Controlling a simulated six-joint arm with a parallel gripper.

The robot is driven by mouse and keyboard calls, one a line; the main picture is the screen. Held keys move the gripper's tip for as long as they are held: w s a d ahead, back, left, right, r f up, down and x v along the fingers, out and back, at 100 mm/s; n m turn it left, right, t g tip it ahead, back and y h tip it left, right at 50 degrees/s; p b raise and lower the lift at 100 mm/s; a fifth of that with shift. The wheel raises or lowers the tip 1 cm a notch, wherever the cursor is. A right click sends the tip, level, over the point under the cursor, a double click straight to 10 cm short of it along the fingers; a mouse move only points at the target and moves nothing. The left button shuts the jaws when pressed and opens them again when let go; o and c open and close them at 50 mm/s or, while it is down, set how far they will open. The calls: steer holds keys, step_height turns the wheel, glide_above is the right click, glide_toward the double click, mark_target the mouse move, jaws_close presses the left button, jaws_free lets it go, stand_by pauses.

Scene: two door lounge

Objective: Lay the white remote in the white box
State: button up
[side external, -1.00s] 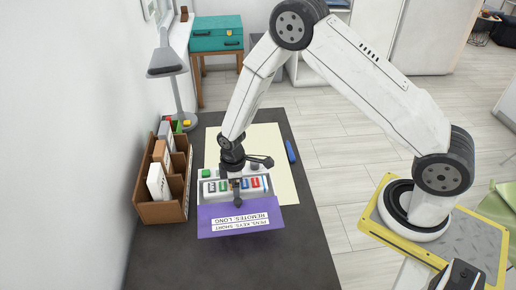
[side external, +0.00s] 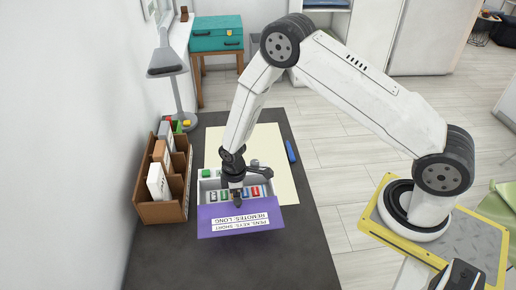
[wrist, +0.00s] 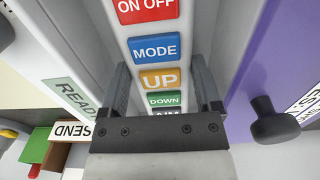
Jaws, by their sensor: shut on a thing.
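The white remote (wrist: 152,22) has coloured buttons, including ON OFF, MODE, UP and DOWN. My gripper (wrist: 164,88) is shut on it, one finger on each long side. In the side external view my gripper (side external: 237,202) points down over the white box (side external: 208,185), and the remote's buttons (side external: 257,191) show inside the box. In the wrist view box walls run along both sides of the remote. A purple panel (side external: 215,227) with text about pens, keys and remotes is at the box's near side. Whether the remote touches the box floor is hidden.
A brown organiser (side external: 163,211) with cards stands to the left on the dark table (side external: 300,262). A cream sheet (side external: 272,142) lies behind the box, with a blue pen (side external: 291,151) at its right edge. A grey lamp (side external: 178,95) stands at the back left.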

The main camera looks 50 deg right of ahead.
steer(key=o, duration=1.2)
steer(key=shift+f, duration=0.1)
steer(key=shift+c, duration=0.2)
step_height(320, 180, up, 12)
steer(key=shift+r, duration=0.2)
steer(key=s+d+r+m+t, duration=0.1)
steer(key=s+d+r+m, duration=0.1)
steer(key=s+r+m, duration=0.2)
steer(key=s+d+r+m+t, duration=0.1)
steer(key=s+r+m, duration=0.4)
steer(key=s, duration=0.5)
steer(key=shift+s+d+r+t, duration=0.35)
steer(key=shift+d+r, duration=0.5)
steer(key=shift+r, duration=0.5)
